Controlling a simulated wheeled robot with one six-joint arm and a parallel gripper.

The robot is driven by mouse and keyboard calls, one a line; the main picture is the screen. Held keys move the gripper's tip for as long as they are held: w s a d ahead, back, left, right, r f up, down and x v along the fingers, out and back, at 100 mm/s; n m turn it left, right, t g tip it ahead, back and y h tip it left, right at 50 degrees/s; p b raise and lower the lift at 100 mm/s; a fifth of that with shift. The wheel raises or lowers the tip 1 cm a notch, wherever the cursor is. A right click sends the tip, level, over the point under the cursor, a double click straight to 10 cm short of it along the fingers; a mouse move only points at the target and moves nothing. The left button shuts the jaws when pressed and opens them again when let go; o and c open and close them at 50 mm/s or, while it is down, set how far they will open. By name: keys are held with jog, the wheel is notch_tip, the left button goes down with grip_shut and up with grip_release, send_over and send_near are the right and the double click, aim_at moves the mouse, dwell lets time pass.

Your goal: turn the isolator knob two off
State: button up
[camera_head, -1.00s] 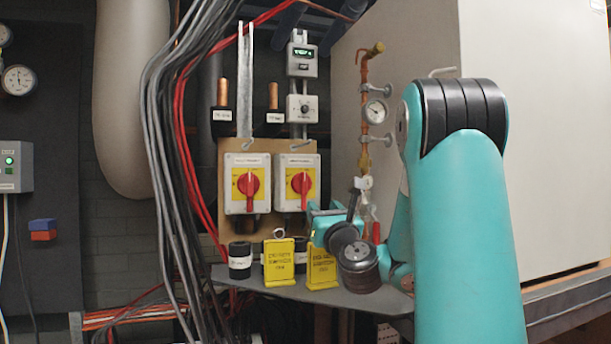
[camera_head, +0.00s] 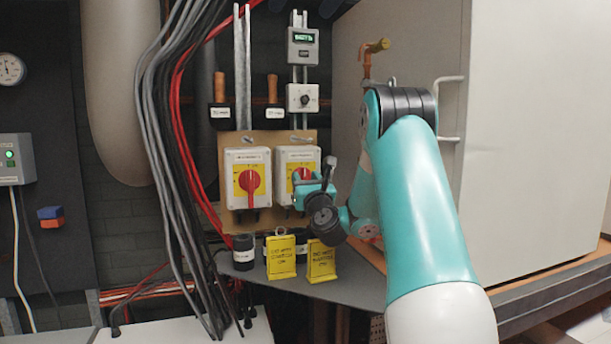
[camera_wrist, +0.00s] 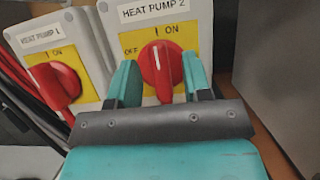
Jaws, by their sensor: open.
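The isolator labelled Heat Pump 2 is a grey box (camera_head: 309,157) with a yellow plate and a red knob (camera_wrist: 161,71). In the wrist view its knob stands upright, its white mark toward ON, with OFF to the left. My gripper (camera_wrist: 158,82) is open, with one teal finger on each side of this knob; I cannot tell whether they touch it. In the head view my gripper (camera_head: 301,184) covers most of the knob. The Heat Pump 1 isolator (camera_head: 248,178) is to the left, and its red knob also shows in the wrist view (camera_wrist: 54,85).
Two yellow tags (camera_head: 282,257) and black cylinders (camera_head: 243,252) stand on the grey shelf (camera_head: 350,285) below. Grey, black and red cables (camera_head: 163,130) hang left of the isolators. A large pale cabinet (camera_head: 540,130) stands to the right.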

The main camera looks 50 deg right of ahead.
grip_shut()
jog(key=shift+f+n+b, duration=0.1)
jog(key=shift+n+b, duration=0.2)
jog(key=n+y+b, duration=0.2)
jog(key=n+y, duration=0.1)
jog(key=n, duration=0.4)
jog(key=n+g+y+b, duration=0.1)
jog(key=n+y+b, duration=0.2)
jog(key=n, duration=0.4)
jog(key=n+y+b, duration=0.2)
jog(key=n, duration=0.5)
jog(key=shift+n+g+y+b, duration=0.3)
jog(key=shift+y+b, duration=0.1)
